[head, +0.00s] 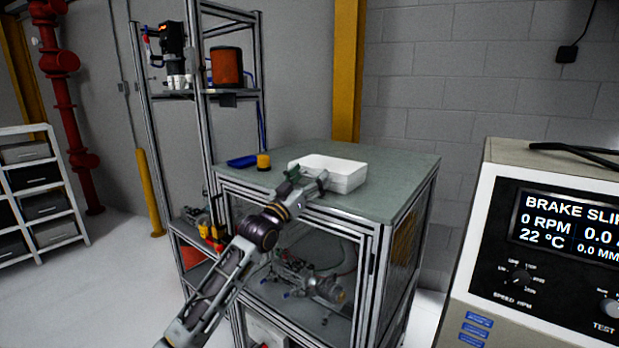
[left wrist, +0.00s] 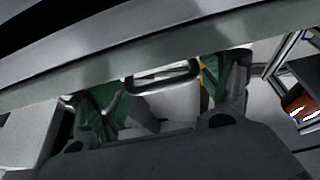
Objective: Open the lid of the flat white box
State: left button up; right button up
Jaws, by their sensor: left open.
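The flat white box (head: 345,175) lies on the grey-green top of the framed cabinet (head: 395,165) in the head view. Its top shows a raised rim; I cannot tell how the lid sits. My left gripper (head: 308,179) is at the box's near left side, with its fingers spread. The gripper hides part of the box's near side, and I cannot tell whether it touches. In the left wrist view the fingers of my left gripper (left wrist: 165,95) with green pads stand apart, and no held thing is clear between them. My right gripper is not in view.
A blue tray (head: 242,161) and a yellow-orange cylinder (head: 263,161) stand left of the box. A tall metal rack (head: 198,95) rises behind on the left. A test console (head: 550,250) fills the right foreground. The cabinet top right of the box is clear.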

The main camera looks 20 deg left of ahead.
pick_arm(q)
jog(key=shift+c, duration=0.2)
jog(key=c, duration=1.1)
jog(key=shift+r, duration=0.2)
